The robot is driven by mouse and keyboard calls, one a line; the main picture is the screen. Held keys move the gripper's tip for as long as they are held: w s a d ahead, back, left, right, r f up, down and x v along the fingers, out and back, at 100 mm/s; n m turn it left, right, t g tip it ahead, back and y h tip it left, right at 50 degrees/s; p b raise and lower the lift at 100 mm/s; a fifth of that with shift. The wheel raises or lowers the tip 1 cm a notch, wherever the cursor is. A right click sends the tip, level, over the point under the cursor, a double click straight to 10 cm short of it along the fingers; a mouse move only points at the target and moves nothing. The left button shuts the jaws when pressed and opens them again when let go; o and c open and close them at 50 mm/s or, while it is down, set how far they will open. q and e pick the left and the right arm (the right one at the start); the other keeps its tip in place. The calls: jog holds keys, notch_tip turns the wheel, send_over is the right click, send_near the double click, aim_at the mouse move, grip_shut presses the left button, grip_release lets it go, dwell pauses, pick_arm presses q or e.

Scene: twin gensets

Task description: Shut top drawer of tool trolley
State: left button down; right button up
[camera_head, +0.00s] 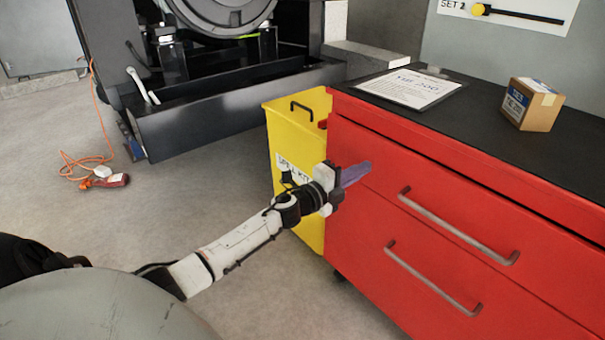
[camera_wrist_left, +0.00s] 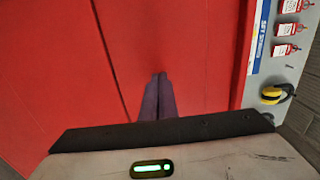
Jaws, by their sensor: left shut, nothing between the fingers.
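The red tool trolley (camera_head: 350,222) stands at the right in the head view, with a black top. Its top drawer (camera_head: 395,178) has a long grey bar handle (camera_head: 455,228); a second drawer handle (camera_head: 430,280) is below. The top drawer front looks flush or nearly flush with the trolley; I cannot tell if a small gap remains. My left gripper (camera_head: 360,174) is shut and empty, its purple fingers in front of the drawer's left part, left of the handle. In the left wrist view the closed fingers (camera_wrist_left: 157,97) point at red panels; contact is unclear.
A yellow spill kit bin (camera_head: 288,120) stands against the trolley's left side, close behind my left wrist. A cardboard box (camera_head: 531,104) and a paper sheet (camera_head: 410,88) lie on the trolley top. An orange cable (camera_head: 105,115) lies on the floor at left.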

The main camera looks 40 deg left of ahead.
pick_arm(q)
jog(key=s+a+p, duration=0.1)
jog(key=s+a, duration=0.1)
jog(key=s, duration=1.1)
jog(key=shift+p, duration=0.3)
pick_arm(e)
jog(key=shift+s+a+r+n, duration=0.1)
jog(key=shift+s+r+n, duration=0.05)
jog(key=shift+s+n, duration=0.2)
pick_arm(q)
jog(key=s+d+f+n+g, duration=0.4)
jog(key=s+d+f+n, duration=0.5)
jog(key=s+d, duration=0.3)
jog(key=s+d+f+n+g, duration=0.4)
jog(key=s+d+f+n, duration=0.45)
jog(key=s+d, duration=0.4)
notch_tip(320, 180, up, 8)
jog(key=s+g+p, duration=0.1)
jog(key=p, duration=1.2)
jog(key=shift+s+a, duration=0.15)
jog(key=shift+a, duration=0.25)
pick_arm(e)
notch_tip(320, 180, up, 8)
jog(key=d, duration=0.1)
jog(key=shift+s+r+g, duration=0.15)
jog(key=shift+r+g, duration=0.05)
jog(key=shift+g, duration=0.2)
pick_arm(q)
jog(key=shift+f, duration=0.1)
